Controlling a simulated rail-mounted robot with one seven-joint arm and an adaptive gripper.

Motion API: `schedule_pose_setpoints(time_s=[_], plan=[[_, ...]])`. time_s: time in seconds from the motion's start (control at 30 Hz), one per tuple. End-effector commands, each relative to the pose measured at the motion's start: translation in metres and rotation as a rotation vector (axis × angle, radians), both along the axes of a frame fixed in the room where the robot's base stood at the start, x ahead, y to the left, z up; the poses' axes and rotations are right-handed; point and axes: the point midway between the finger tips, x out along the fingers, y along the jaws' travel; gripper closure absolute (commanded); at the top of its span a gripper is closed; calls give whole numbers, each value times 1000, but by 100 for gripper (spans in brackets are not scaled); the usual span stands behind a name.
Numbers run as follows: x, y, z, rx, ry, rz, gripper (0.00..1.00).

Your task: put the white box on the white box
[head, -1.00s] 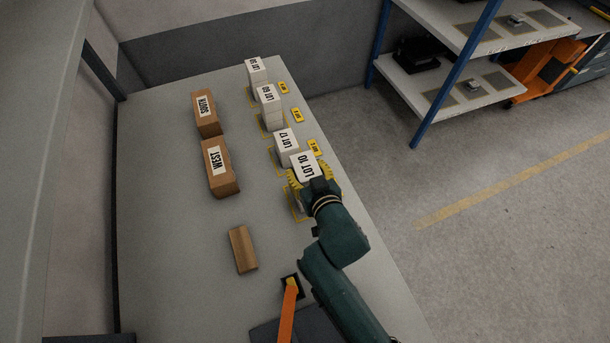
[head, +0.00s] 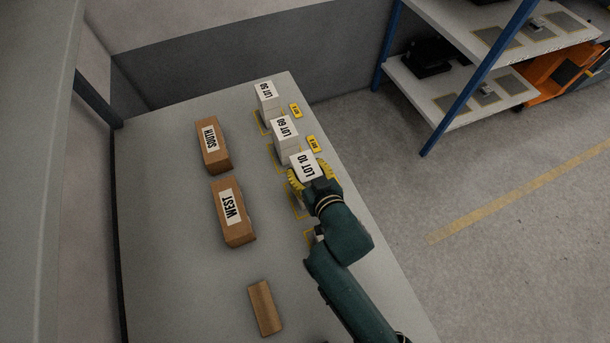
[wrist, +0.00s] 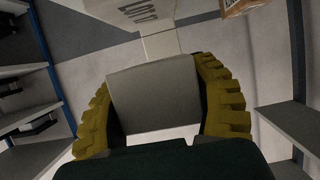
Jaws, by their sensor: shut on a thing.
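My gripper (head: 314,180) has yellow ridged fingers and is shut on a white box labelled LOT 10 (head: 303,164). The held box (wrist: 155,95) fills the space between the fingers in the wrist view. Beyond it in the head view stand white boxes labelled LOT 60 (head: 285,129) and LOT 50 (head: 267,92). The LOT 17 box seen earlier is hidden behind the gripper and held box. In the wrist view a white box with a partly readable label (wrist: 138,10) lies just beyond the held one. I cannot tell the height of the held box above what is below.
Brown boxes labelled SOUTH (head: 213,147) and WEST (head: 233,213) stand to the left, with a small plain brown block (head: 264,307) nearer. Yellow tags (head: 313,144) line the table's right edge. The grey table (head: 175,270) is clear at left. Blue-framed shelves (head: 446,92) stand beyond.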

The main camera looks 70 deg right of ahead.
Motion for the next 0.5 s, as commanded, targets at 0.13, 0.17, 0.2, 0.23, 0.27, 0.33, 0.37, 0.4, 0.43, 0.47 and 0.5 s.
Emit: schedule_pose_setpoints(time_s=[0.13, 0.17, 0.2, 0.23, 0.27, 0.33, 0.37, 0.4, 0.43, 0.47, 0.5], plan=[[0, 0, -32, 1, 3, -1, 79], [0, 0, -35, 2, 1, 0, 79], [0, 0, -36, 2, 1, 0, 79], [0, 0, -36, 1, 1, 0, 79], [0, 0, -36, 1, 1, 0, 79], [0, 0, -35, 1, 1, 0, 79], [0, 0, -35, 1, 1, 0, 79], [0, 0, -35, 1, 1, 0, 79], [0, 0, -36, 1, 1, 0, 79], [0, 0, -37, 1, 1, 0, 79], [0, 0, -39, 2, 1, 0, 79]])
